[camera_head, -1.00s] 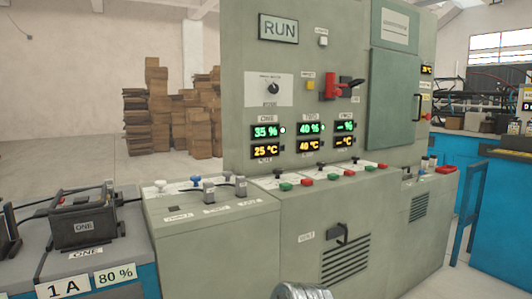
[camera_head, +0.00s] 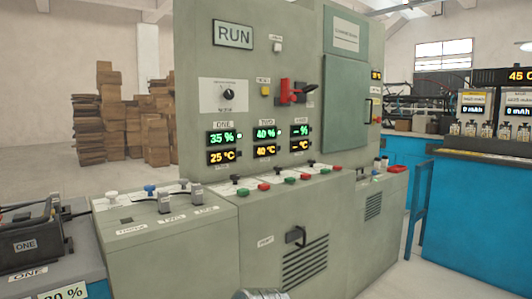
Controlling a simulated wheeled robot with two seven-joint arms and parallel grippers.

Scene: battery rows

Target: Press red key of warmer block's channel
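The grey control cabinet (camera_head: 205,110) has three channel displays. Channel ONE (camera_head: 222,147) reads 35 % and 25 °C. Channel TWO (camera_head: 265,141) reads 40 % and 40 °C, the higher temperature. The third display (camera_head: 300,138) shows dashes. On the ledge below, each channel has a black toggle, a green key and a red key. Channel ONE's red key (camera_head: 263,186) is at the left, channel TWO's red key (camera_head: 304,177) in the middle, and the third red key (camera_head: 337,168) at the right.
A lower grey box (camera_head: 150,238) with connectors stands left of the cabinet. A black battery block labelled ONE (camera_head: 25,246) sits at the far left. A blue bench (camera_head: 480,205) stands at the right. Floor shows between cabinet and bench.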

